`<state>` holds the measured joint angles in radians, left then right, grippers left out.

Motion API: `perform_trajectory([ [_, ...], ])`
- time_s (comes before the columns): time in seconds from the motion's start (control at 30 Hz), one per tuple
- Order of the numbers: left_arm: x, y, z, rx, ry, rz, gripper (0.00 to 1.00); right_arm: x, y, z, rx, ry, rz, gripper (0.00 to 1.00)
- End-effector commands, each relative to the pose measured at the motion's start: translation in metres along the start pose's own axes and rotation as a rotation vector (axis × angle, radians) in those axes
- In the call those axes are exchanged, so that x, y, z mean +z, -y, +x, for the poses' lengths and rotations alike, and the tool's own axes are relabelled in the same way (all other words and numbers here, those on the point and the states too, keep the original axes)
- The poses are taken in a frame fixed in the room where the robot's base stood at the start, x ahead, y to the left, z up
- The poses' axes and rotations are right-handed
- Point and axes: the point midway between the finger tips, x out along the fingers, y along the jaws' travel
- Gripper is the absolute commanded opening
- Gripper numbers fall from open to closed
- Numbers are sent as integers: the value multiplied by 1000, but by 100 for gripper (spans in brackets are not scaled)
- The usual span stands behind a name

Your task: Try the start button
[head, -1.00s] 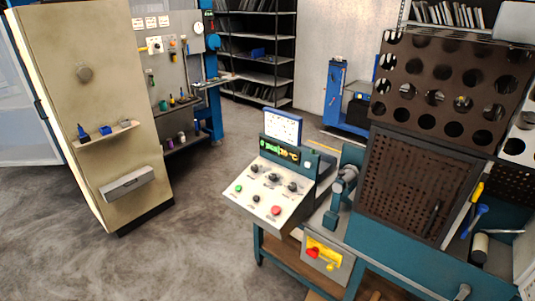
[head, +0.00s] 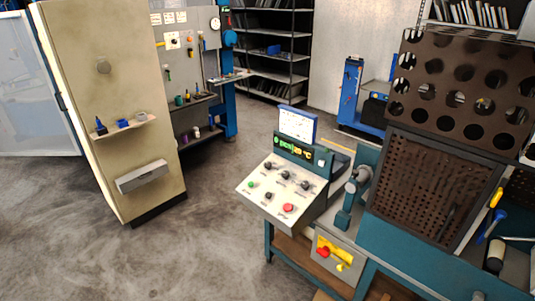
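A control panel (head: 269,205) with a sloped light face stands near the middle of the head view, on a blue-green bench. A green button (head: 251,184) is at the left of its face and a red button (head: 288,208) is at its lower right. Several dark knobs sit between and above them. The labels are too small to read, so I cannot tell which is marked start. A green-lit display (head: 293,150) shows above the face. Neither of my grippers is in view.
A beige cabinet (head: 103,60) with a small shelf stands at the left. A perforated brown rack (head: 430,185) stands on the bench at the right. A red and yellow switch (head: 323,252) is on the bench's front. Grey floor (head: 190,255) is clear before the panel.

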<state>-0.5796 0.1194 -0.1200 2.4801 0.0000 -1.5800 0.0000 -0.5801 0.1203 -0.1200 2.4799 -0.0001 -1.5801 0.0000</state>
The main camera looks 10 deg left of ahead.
Motion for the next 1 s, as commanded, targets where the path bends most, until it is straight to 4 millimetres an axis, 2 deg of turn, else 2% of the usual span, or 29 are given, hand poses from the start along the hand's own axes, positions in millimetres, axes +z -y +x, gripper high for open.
perform_trajectory([
  [0.03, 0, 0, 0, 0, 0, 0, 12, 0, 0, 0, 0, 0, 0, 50],
  [0.13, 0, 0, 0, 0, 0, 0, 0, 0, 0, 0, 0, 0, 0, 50],
  [0.17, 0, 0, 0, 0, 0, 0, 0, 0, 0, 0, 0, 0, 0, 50],
  [1.0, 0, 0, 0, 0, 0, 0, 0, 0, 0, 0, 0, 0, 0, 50],
])
